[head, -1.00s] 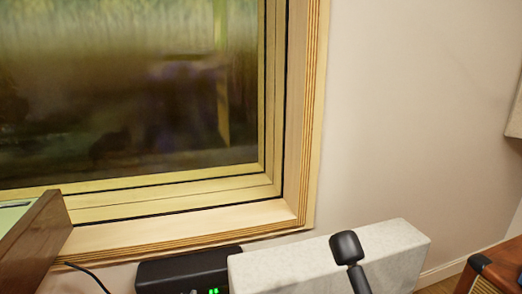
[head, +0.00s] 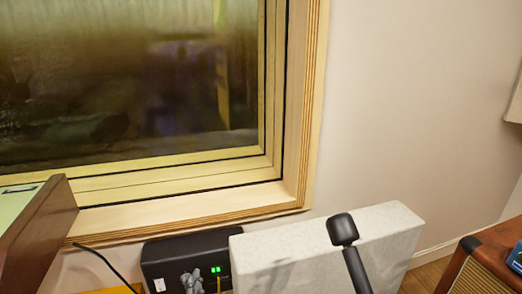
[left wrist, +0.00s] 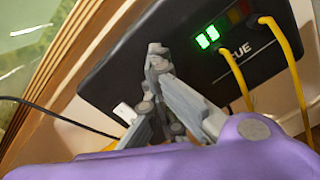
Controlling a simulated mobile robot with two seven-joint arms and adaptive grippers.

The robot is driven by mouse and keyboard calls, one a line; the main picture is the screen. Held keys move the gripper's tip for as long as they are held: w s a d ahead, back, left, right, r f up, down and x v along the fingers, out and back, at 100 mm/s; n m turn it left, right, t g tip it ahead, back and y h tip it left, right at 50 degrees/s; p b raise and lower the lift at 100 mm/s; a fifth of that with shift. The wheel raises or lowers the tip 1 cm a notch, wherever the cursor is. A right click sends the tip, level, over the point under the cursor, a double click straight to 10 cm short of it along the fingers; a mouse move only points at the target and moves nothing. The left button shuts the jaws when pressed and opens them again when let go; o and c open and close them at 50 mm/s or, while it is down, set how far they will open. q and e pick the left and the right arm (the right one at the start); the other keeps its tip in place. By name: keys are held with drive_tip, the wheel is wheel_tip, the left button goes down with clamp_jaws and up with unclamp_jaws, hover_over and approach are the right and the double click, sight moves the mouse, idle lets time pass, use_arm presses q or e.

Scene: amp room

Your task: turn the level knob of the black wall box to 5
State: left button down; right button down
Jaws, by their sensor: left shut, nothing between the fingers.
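The black wall box (head: 160,255) is below the window at the bottom of the head view, partly behind a pale panel. In the left wrist view its face (left wrist: 115,75) shows lit green lights, the letters "UE" and yellow cables. My left gripper (head: 190,274) is in front of the box's face. In the left wrist view the left gripper (left wrist: 156,50) is shut and empty, its fingertips overlapping the box face. I cannot tell whether they touch it. The level knob cannot be made out; the fingers may hide it. My right gripper is not in view.
A pale upright panel (head: 285,255) with a black padded piece (head: 342,229) on an arm before it stands right of the box. Yellow cables (left wrist: 288,60) leave the box's right part. A black cable (head: 98,256) runs at left. A wooden cabinet (head: 485,262) is at lower right.

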use_arm(q)
drive_tip(key=shift+a+f, duration=0.1)
drive_tip(key=shift+a, duration=0.6)
drive_tip(key=shift+w+d, duration=0.1)
drive_tip(key=shift+d+r+p, duration=0.1)
drive_tip(key=shift+r+p, duration=0.2)
drive_tip(key=shift+p, duration=0.1)
drive_tip(key=shift+d, duration=0.1)
drive_tip(key=p+v, duration=0.1)
drive_tip(key=v, duration=0.5)
drive_tip(key=shift+d+p, duration=0.25)
drive_tip(key=shift+p, duration=0.15)
drive_tip(key=shift+w, duration=0.1)
